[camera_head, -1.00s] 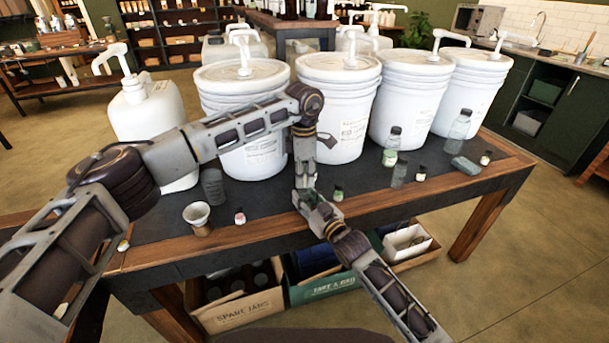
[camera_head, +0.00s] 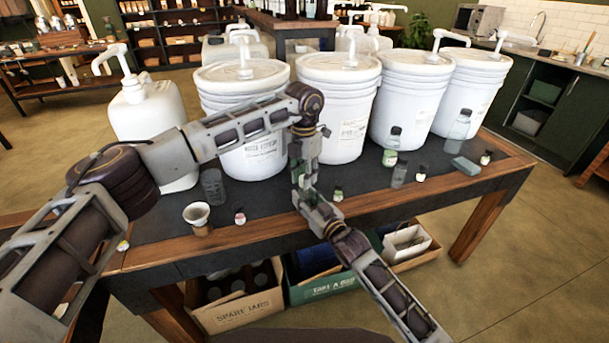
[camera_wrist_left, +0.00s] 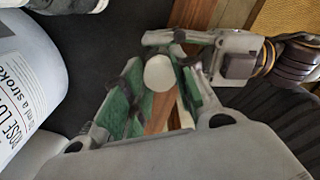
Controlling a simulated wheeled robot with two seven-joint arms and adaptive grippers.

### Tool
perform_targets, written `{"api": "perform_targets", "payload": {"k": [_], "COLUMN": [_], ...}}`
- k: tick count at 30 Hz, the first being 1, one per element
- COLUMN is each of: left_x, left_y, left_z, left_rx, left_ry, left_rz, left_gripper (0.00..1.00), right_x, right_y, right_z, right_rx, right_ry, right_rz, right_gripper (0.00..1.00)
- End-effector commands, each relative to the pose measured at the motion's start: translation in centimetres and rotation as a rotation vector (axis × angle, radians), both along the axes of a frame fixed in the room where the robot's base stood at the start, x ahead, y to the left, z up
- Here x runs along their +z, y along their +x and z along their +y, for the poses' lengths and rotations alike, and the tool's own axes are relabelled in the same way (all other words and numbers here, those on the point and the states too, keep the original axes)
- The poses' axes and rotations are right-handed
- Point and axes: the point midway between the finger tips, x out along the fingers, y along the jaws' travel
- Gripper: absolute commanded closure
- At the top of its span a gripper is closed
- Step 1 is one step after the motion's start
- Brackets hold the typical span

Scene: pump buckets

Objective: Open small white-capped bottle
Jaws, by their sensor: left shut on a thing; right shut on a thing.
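The white cap (camera_wrist_left: 158,74) shows in the left wrist view between the green-padded fingers of my left gripper (camera_wrist_left: 160,92), which is shut on it. In the head view my left gripper (camera_head: 303,172) points down above the table's front part. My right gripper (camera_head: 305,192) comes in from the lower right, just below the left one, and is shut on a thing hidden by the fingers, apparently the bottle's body. It also shows in the left wrist view (camera_wrist_left: 187,48), beside the cap. I cannot tell whether cap and bottle are apart.
Several white pump buckets (camera_head: 342,110) and a white jug (camera_head: 150,125) stand behind. Another small bottle (camera_head: 338,193) stands close right; several bottles stand farther right.

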Motion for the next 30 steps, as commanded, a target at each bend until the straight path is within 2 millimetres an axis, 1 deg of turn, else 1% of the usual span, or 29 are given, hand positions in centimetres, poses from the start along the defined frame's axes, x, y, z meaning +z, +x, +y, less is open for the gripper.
{"api": "perform_targets", "payload": {"k": [30], "left_x": [0.07], "left_y": [0.03], "left_z": [-0.01], "left_rx": [0.819], "left_ry": [-0.003], "left_rz": [0.003], "left_gripper": [1.0], "right_x": [-0.07], "right_y": [-0.02], "right_z": [0.01], "right_rx": [0.0], "right_ry": [-0.001], "right_rz": [0.001], "right_gripper": [1.0]}}
